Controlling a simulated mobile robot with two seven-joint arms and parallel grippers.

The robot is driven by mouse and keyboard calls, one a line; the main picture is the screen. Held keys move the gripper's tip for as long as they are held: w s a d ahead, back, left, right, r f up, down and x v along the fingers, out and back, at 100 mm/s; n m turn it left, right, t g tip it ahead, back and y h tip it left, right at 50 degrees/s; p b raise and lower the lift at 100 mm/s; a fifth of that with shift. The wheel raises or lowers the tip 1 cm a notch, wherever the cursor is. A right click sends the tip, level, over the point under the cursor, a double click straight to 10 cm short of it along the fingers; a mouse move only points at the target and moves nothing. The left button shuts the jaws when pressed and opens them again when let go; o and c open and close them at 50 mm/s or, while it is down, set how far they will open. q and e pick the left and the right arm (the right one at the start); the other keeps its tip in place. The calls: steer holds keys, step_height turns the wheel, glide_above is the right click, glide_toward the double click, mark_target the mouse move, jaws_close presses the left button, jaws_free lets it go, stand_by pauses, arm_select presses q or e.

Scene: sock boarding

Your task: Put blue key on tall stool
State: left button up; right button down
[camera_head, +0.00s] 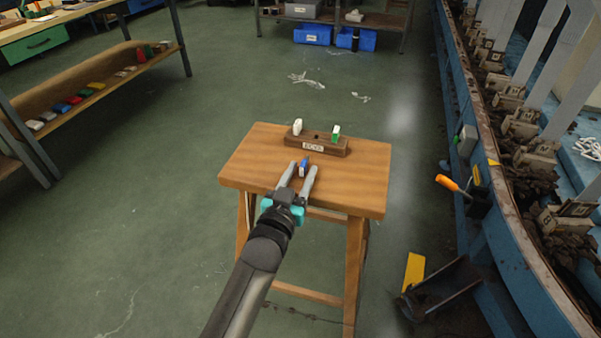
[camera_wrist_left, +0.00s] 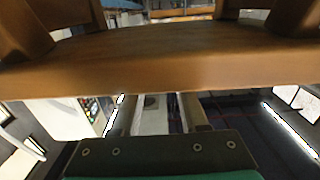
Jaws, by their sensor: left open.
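The tall stool (camera_head: 245,165) is wooden and stands upright in the middle of the head view. The blue key (camera_head: 304,167) appears on or just above the stool top, between the fingers of my left gripper (camera_head: 302,172). The fingers are open, one on each side of the key. Whether they touch it cannot be told. In the left wrist view, the stool's edge (camera_wrist_left: 160,80) crosses above my left fingers (camera_wrist_left: 158,112), and the blue key cannot be made out. My right gripper is not in view.
A dark wooden block (camera_head: 318,143) with a label holds a white key (camera_head: 297,127) and a green key (camera_head: 336,132) at the stool's back. A shelf with colored pieces (camera_head: 75,100) is at left. A blue machine (camera_head: 500,235) runs along the right. Green floor around the stool is mostly clear.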

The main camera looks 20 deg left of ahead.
arm_select(q)
steer(key=shift+r, duration=0.1)
steer(key=shift+s, duration=0.2)
steer(key=s+p, duration=0.4)
steer(key=s, duration=0.7)
steer(key=s+a+f+g, duration=0.1)
steer(key=s+f+g, duration=0.25)
steer(key=f, duration=0.35)
steer(key=s+f+g, duration=0.3)
steer(key=f+g, duration=0.2)
steer(key=f, duration=0.2)
steer(key=s+f+m+g, duration=0.1)
steer(key=s+f+g, duration=0.5)
steer(key=s, duration=0.6)
steer(key=shift+f+m+g, duration=0.35)
steer(key=shift+f+m, duration=0.05)
steer(key=shift+f, duration=0.45)
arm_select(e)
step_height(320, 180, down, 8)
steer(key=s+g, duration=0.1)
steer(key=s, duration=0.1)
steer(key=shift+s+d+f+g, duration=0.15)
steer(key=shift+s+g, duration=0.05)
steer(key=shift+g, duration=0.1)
arm_select(q)
steer(key=shift+a, duration=0.1)
